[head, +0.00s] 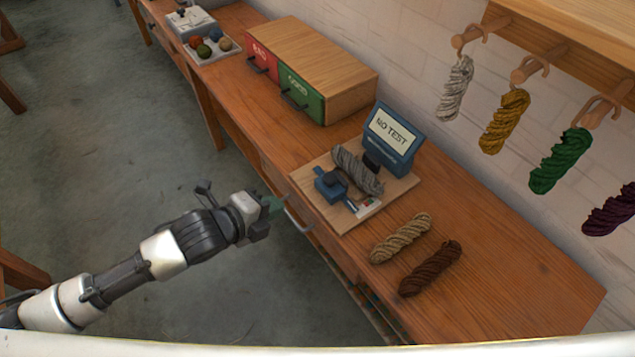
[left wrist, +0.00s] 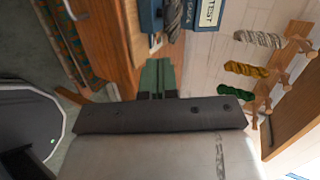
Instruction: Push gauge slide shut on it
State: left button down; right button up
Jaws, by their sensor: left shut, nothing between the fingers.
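The gauge's blue slide (head: 329,185) sits at the near left side of a wooden board (head: 343,219) on the bench. A grey skein (head: 356,171) lies between the slide and a dark block below the blue display (head: 393,137), which reads "NO TEST". Whether the slide touches the skein I cannot tell. My left gripper (head: 275,207), with green fingers, is shut and empty, off the bench's front edge and left of the slide. In the left wrist view its fingers (left wrist: 157,78) are together, pointing toward the board, with the grey skein (left wrist: 172,18) beyond. My right gripper is not in view.
A tan skein (head: 400,238) and a brown skein (head: 430,268) lie right of the board. A box with red and green drawers (head: 302,96) stands behind it. Several skeins hang on wall pegs, including a green one (head: 560,161). The bench's right end is clear.

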aim_at(325, 183)
pick_arm(q)
jog(key=x, duration=0.4)
jog(key=p+x, duration=0.1)
jog(key=x, duration=0.4)
jog(key=r+p+x, duration=0.1)
jog(key=x, duration=0.3)
jog(key=shift+w+d+f, duration=0.15)
jog(key=shift+w+d, duration=0.25)
